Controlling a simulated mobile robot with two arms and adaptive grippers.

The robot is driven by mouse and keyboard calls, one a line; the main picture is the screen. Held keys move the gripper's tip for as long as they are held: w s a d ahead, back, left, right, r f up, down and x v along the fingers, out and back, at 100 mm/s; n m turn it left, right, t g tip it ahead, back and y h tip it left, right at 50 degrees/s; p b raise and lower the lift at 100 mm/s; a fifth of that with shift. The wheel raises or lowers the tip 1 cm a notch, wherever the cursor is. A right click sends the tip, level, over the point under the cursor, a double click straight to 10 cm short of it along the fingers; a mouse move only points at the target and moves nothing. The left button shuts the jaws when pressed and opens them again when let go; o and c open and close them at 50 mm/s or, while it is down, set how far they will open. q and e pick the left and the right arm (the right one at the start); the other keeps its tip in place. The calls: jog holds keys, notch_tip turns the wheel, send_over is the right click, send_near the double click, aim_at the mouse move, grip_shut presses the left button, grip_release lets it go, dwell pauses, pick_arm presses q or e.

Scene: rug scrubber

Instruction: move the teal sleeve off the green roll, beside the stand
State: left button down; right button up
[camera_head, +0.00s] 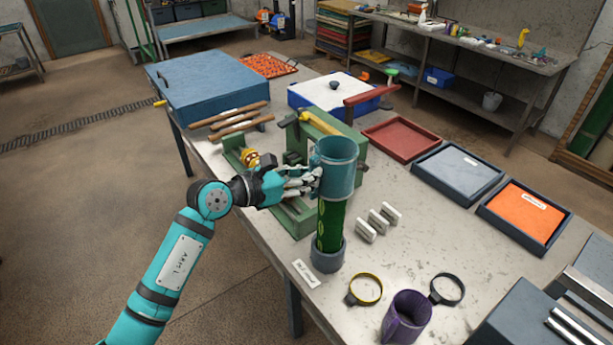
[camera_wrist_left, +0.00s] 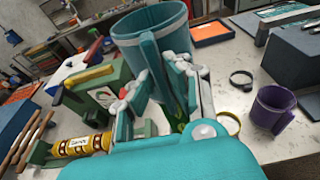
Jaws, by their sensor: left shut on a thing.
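The teal sleeve (camera_head: 337,178) is an upright open-topped tube at the top of the green roll (camera_head: 330,226). The roll stands upright in a grey-blue round stand (camera_head: 327,258) on the table. The roll's upper end is hidden, so how far the sleeve overlaps it cannot be told. My left gripper (camera_head: 313,180) is shut on the sleeve's left side. In the left wrist view, the sleeve (camera_wrist_left: 158,42) rises beyond my fingers (camera_wrist_left: 162,88), which hide its lower part. My right gripper is in neither view.
A purple mug (camera_head: 406,316), a yellow-rimmed ring (camera_head: 365,289) and a dark ring (camera_head: 447,289) lie near the front edge. Small metal blocks (camera_head: 379,222) are right of the roll. A green machine (camera_head: 315,135) stands behind. Bare tabletop lies right of the blocks.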

aim_at(310, 158)
pick_arm(q)
jog(key=shift+r+p, duration=1.3)
jog(key=shift+r, duration=2.8)
